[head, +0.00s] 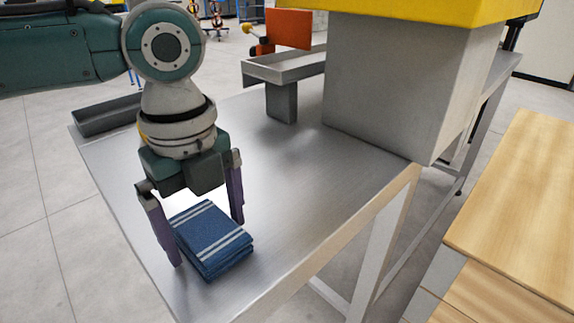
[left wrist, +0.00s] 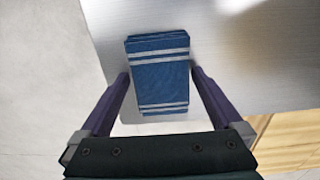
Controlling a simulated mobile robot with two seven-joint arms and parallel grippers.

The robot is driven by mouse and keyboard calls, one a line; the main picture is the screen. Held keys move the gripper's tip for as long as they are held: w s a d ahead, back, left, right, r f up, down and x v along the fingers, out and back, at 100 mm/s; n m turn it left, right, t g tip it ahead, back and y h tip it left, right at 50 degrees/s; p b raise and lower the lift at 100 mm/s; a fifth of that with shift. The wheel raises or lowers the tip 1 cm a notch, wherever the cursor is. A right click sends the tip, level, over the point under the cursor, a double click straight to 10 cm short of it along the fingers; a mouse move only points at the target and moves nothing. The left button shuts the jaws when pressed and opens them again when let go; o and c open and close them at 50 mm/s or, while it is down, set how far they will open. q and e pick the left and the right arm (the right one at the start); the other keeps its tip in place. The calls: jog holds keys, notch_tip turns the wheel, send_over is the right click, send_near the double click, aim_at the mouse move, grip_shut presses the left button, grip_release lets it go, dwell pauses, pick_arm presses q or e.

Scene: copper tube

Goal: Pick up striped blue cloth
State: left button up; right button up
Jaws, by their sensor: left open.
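The striped blue cloth (head: 212,240) is a folded stack with pale stripes, lying on the metal table near its front left corner. My left gripper (head: 208,243) is open above the table, with one purple finger on the left side of the cloth and the other on its right side. In the left wrist view the cloth (left wrist: 160,75) lies between and beyond the fingertips of the gripper (left wrist: 159,75), with a small gap on each side. The cloth rests on the table. My right gripper is not in view.
The metal table (head: 290,175) is bare around the cloth. A grey block with a yellow top (head: 410,85) stands at the back right. A grey tray (head: 108,114) lies at the left edge. A wooden surface (head: 520,200) is at the right.

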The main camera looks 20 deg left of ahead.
aim_at(206, 227)
pick_arm(q)
jog(key=shift+c, duration=0.2)
jog(key=c, duration=1)
notch_tip(206, 227, up, 10)
jog(key=shift+r+p, duration=0.1)
jog(key=shift+p, duration=0.2)
jog(key=shift+c, duration=0.2)
jog(key=o, duration=0.8)
jog(key=c, duration=0.6)
